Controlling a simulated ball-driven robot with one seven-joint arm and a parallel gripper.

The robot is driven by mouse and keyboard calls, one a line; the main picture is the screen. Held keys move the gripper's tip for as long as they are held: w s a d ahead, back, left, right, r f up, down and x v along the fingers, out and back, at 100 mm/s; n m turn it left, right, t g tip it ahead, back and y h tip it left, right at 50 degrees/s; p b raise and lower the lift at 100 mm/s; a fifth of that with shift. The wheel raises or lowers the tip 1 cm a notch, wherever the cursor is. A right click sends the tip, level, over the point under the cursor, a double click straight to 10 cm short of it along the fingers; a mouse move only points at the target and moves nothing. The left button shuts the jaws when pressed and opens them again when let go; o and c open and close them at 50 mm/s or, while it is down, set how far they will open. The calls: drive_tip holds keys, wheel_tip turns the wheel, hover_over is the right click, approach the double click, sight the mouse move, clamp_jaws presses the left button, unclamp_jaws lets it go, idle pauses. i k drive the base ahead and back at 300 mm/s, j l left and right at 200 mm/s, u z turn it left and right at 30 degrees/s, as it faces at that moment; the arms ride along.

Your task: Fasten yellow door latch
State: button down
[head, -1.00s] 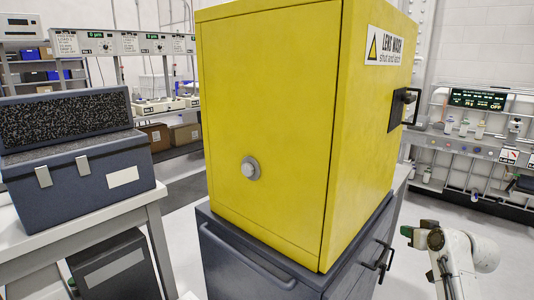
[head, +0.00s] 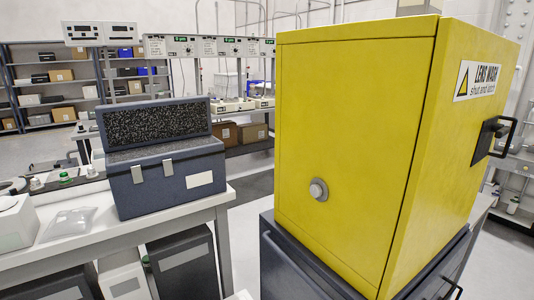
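The yellow cabinet (head: 345,150) stands at the right of the head view. Its right-hand face (head: 450,165) carries a label (head: 478,80) reading "LENS WASH shut and latch". The black latch (head: 490,138), with a bar handle, sits on that face below the label near its far edge. That face looks about flush with the cabinet, but it is seen at a steep angle. I cannot tell whether the latch is fastened. A round grey knob (head: 319,190) is on the left-hand face. My gripper is not in view.
The cabinet stands on a dark grey base unit (head: 290,262) with a bar handle. An open dark blue case (head: 165,180) lined with speckled foam stands on a white bench (head: 120,238) at left. Shelves (head: 45,80) stand behind. A strip of floor (head: 250,215) shows between bench and cabinet.

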sight(500, 131)
drive_tip(key=z, duration=1.75)
drive_tip(key=i+j, duration=0.3)
drive_tip(key=i, duration=0.15)
